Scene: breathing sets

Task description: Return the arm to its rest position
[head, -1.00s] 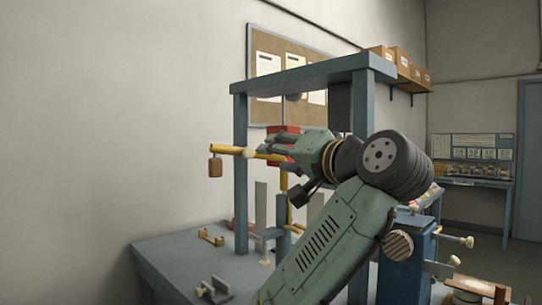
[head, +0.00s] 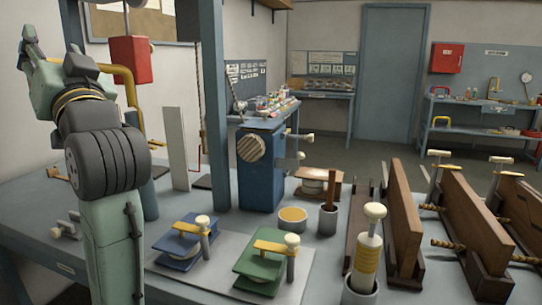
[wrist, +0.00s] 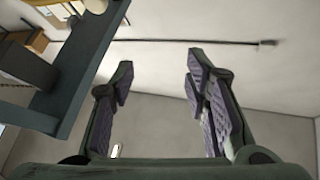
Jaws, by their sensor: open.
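My gripper (head: 35,52) is at the upper left of the head view, raised above the blue-grey workbench (head: 75,215) on my bent green arm. In the wrist view my gripper (wrist: 160,75) has its two padded fingers wide apart, with nothing between them. A red block (head: 130,60) hangs on the frame close to the right of my wrist in the head view; I cannot tell the gap.
A blue frame post (head: 214,110) stands right of my arm. Blue (head: 180,245) and green (head: 255,262) clamped plates lie near the arm's base. A blue box (head: 262,170), a yellow-filled cup (head: 292,217) and wooden vises (head: 400,220) stand to the right.

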